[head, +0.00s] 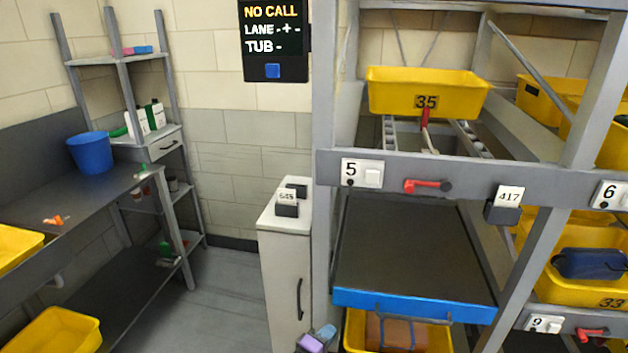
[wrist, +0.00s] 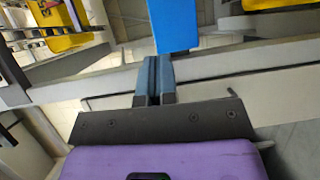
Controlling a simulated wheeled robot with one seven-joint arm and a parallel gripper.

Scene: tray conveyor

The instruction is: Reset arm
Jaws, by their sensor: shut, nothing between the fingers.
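My gripper (wrist: 153,75) shows in the wrist view with its two grey-blue fingers together and nothing between them. Behind the fingers are a dark plate and a purple body, which are mine. A blue panel (wrist: 173,25) shows just beyond the fingertips; I cannot tell whether it is the blue front edge seen in the head view. In the head view, a small purple and grey-blue shape at the bottom edge looks like part of my arm, but its fingers are not clear there.
The rack holds a yellow tub marked 35 (head: 428,92) above a blue-edged tray (head: 415,305). A white cabinet (head: 287,265) stands left of the rack. A workbench (head: 60,215) with a blue bucket (head: 90,152) is at left. The grey floor between is clear. The sign (head: 274,35) reads NO CALL.

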